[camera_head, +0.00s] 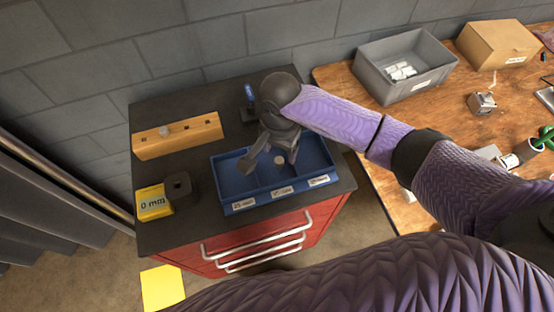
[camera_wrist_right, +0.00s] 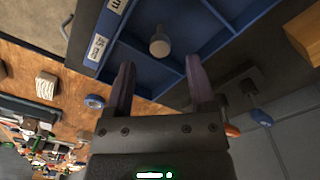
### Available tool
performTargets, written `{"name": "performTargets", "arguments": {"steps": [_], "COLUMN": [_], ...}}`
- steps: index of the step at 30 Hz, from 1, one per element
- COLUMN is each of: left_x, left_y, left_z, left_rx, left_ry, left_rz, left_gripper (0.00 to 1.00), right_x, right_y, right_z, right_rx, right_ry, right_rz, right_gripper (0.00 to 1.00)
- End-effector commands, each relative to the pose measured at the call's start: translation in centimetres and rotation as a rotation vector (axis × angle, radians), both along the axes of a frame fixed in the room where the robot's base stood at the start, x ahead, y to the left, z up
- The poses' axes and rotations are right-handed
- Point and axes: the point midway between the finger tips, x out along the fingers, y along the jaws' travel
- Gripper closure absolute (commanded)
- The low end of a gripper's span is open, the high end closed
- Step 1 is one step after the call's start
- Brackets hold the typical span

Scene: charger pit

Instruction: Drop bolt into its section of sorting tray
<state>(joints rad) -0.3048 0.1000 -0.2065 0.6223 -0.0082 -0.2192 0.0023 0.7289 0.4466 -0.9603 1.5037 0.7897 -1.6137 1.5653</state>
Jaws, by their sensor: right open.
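The blue sorting tray (camera_head: 229,208) sits on the dark top of the red cabinet, with labelled sections along its front edge; its blue wall also shows in the wrist view (camera_wrist_right: 195,18). My right gripper (camera_head: 270,162) is over the tray, fingers pointing down. It is open in the right wrist view (camera_wrist_right: 160,65). A pale round-headed bolt (camera_wrist_right: 159,42) shows beyond and between the fingertips, apart from both. In the head view the bolt (camera_head: 279,160) appears at the middle section; whether it rests on the floor is unclear. My left gripper is not in view.
A wooden block with holes (camera_head: 178,136) stands behind left of the tray. A yellow gauge (camera_head: 154,203) and dark block (camera_head: 179,187) are at left. A blue-handled tool (camera_head: 249,95) stands behind. The wooden bench at right holds a grey bin (camera_head: 405,65) and a cardboard box (camera_head: 497,43).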

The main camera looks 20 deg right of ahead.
Motion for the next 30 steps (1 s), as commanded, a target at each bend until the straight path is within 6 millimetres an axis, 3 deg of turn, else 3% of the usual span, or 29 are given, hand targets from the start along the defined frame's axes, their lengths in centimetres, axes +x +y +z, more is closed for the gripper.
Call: {"name": "performTargets", "arguments": {"steps": [1,3,10,24,26,30], "left_x": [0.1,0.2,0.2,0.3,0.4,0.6], "left_y": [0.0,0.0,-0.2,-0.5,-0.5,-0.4], "left_z": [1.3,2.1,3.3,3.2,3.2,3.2], "left_rx": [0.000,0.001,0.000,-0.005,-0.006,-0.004], "left_ry": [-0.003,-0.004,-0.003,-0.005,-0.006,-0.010], "left_rz": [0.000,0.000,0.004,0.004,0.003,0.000], "left_gripper": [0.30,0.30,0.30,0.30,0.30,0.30], "right_x": [0.1,0.1,0.0,-0.2,-1.0,-5.3], "right_y": [0.0,0.0,0.0,0.2,0.9,4.0], "right_z": [2.1,3.9,7.4,7.3,6.7,4.5], "right_rx": [0.002,0.001,0.000,0.006,0.031,0.158], "right_ry": [-0.005,-0.004,-0.001,-0.001,-0.006,-0.087], "right_rz": [0.000,0.000,0.000,0.013,0.075,0.381], "right_gripper": [0.30,0.30,0.30,0.30,0.30,0.30]}}
